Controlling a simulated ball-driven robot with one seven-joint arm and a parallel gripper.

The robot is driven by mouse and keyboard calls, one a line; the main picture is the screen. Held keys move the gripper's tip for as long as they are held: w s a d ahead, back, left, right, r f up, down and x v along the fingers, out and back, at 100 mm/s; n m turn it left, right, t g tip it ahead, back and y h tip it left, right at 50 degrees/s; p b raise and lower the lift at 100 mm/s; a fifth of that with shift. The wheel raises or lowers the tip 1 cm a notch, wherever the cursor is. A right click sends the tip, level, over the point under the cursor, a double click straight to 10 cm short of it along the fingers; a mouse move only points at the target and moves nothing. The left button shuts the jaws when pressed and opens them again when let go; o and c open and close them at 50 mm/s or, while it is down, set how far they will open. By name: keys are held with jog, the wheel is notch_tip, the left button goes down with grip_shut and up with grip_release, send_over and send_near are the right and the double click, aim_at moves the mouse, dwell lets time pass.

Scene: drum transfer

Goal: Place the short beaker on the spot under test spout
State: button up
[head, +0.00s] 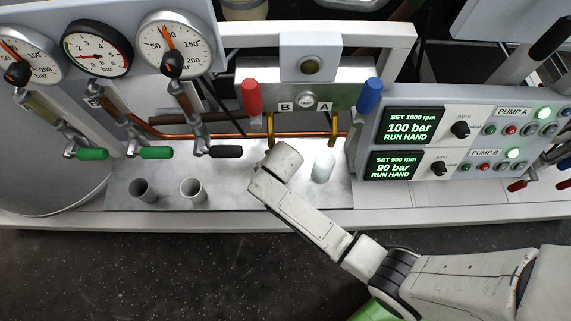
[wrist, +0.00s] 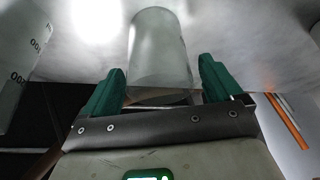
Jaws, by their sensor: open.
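A clear glass beaker (head: 322,167) stands on the metal shelf (head: 240,195), just right of my gripper's housing in the head view and below the outlet marked A. In the wrist view a clear cylindrical beaker (wrist: 161,50) stands upright ahead of my gripper (wrist: 158,82). The green fingers are open, one at each side of its near end; I cannot tell whether they touch it. The fingers are hidden in the head view. Two brass spouts, B (head: 270,128) and A (head: 334,128), hang over the shelf. I cannot tell which is the test spout; no marked spot is distinct.
Valves with green (head: 92,154) and black handles overhang the back. A control panel (head: 470,140) bounds the right. The shelf between the white cup and my arm is clear.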

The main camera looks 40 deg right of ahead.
jog(key=shift+s+a+r, duration=0.25)
jog(key=shift+s+r, duration=0.85)
jog(key=s+a, duration=0.3)
jog(key=s, duration=0.7)
jog(key=s+d+r+n+g, duration=0.2)
jog(key=s+d+r+g, duration=0.1)
jog(key=s+d+r, duration=0.8)
jog(key=shift+s+r+y+p, duration=0.3)
jog(key=shift+r+y, duration=0.1)
jog(key=shift+r, duration=0.35)
